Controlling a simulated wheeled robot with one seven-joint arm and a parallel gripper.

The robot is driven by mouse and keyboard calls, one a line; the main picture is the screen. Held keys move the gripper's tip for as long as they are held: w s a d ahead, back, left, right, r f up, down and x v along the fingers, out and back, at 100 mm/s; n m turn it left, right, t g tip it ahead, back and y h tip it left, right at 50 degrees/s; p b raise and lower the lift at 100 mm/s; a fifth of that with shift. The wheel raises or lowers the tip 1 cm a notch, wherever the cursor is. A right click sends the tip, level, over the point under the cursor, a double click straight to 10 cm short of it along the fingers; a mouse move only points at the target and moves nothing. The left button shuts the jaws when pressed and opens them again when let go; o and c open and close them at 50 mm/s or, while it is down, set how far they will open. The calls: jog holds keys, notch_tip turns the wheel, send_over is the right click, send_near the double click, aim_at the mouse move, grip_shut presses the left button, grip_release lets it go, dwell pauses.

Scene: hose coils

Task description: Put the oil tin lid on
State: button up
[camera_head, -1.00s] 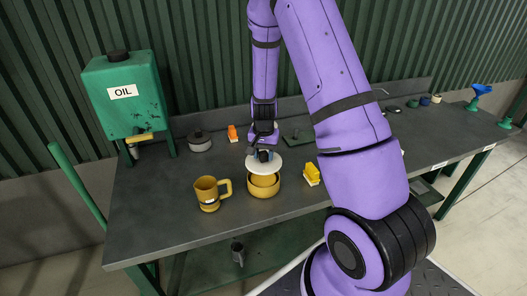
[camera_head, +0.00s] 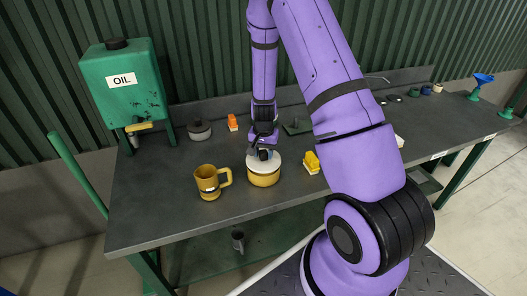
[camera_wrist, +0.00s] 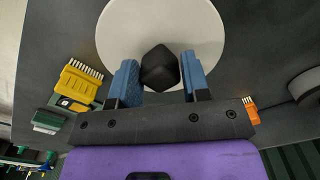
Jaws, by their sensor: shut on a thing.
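The oil tin (camera_head: 264,179) is a round mustard-yellow pot on the bench, just right of the mug. The lid (camera_head: 252,159) is a white disc with a black knob. It lies over the tin's mouth, about level and covering it; I cannot tell whether it is fully seated. My gripper (camera_head: 263,152) points down over the tin, shut on the lid's knob. In the wrist view the blue fingers of my gripper (camera_wrist: 159,76) stand either side of the black knob, and the white lid (camera_wrist: 206,32) hides the tin.
A yellow mug (camera_head: 208,183) stands close left of the tin. A yellow brush (camera_head: 311,162) lies to its right. Behind are a grey round container (camera_head: 200,132) and an orange item (camera_head: 232,123). A green oil tank (camera_head: 123,85) stands at the back left.

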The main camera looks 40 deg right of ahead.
jog(key=shift+f, duration=0.95)
dwell(0.5)
jog(key=o, duration=1)
notch_tip(320, 180, up, 11)
jog(key=shift+f, duration=0.1)
